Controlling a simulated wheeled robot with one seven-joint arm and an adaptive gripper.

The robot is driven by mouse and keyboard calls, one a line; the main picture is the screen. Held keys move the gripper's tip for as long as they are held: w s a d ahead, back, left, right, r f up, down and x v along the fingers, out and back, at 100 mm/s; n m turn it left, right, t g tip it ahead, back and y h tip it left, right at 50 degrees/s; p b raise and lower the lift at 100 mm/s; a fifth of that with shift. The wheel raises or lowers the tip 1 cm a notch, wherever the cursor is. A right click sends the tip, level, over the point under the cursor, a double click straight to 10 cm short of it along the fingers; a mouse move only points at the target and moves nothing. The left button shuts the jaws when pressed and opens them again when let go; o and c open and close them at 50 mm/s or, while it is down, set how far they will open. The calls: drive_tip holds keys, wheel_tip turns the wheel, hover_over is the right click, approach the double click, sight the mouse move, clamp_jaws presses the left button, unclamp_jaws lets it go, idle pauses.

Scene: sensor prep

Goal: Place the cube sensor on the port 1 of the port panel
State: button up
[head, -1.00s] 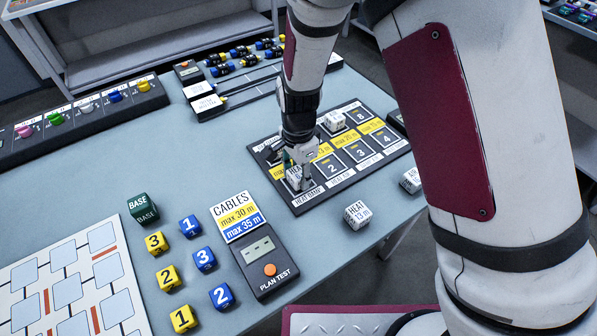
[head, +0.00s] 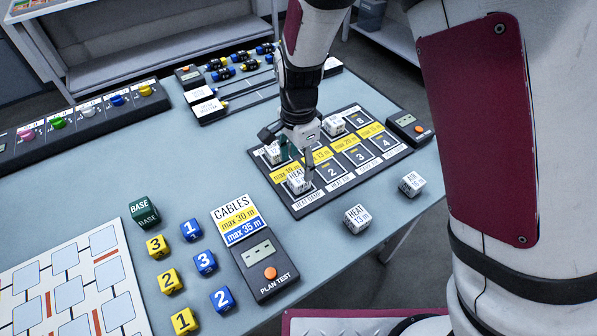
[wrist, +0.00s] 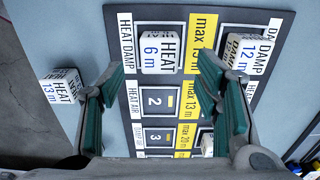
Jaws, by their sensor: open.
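The white cube sensor marked HEAT 6 m (head: 298,181) sits on port 1 of the port panel (head: 312,206), in the near left square. In the wrist view, this cube (wrist: 159,50) lies flat inside its square next to port 2 (wrist: 155,101), a little ahead of my fingers. My gripper (head: 297,155) is over the panel, just behind and above the cube. In the wrist view, its green-padded fingers (wrist: 165,105) are spread wide with nothing between them, apart from the cube.
A DAMP 12 m cube (wrist: 248,58) sits across the panel from port 1, near my right finger. Another cube (head: 334,123) stands at the panel's far side. A HEAT 13 m cube (head: 357,218) and an AIR cube (head: 411,184) lie on the table in front.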

sight(299, 176)
wheel_tip(299, 176, up, 6)
drive_tip(key=shift+f, duration=0.1)
drive_tip(key=s+d+r+n+t+y, duration=0.1)
drive_tip(key=s+d+r+n, duration=0.5)
drive_tip(key=d+r, duration=0.65)
drive_tip(key=s+d+r+n+t, duration=0.1)
drive_tip(key=s+d+r, duration=0.1)
drive_tip(key=s, duration=0.3)
drive_tip(key=s+d+r+n+t, duration=0.1)
drive_tip(key=s+d+r+n, duration=0.1)
drive_tip(key=s, duration=0.4)
drive_tip(key=s+d+r+n+h, duration=0.1)
drive_tip(key=s+d+r+n, duration=0.1)
drive_tip(key=s, duration=0.3)
drive_tip(key=shift+s+d+t, duration=0.2)
drive_tip(key=shift+d+t, duration=0.2)
drive_tip(key=shift+d, duration=0.5)
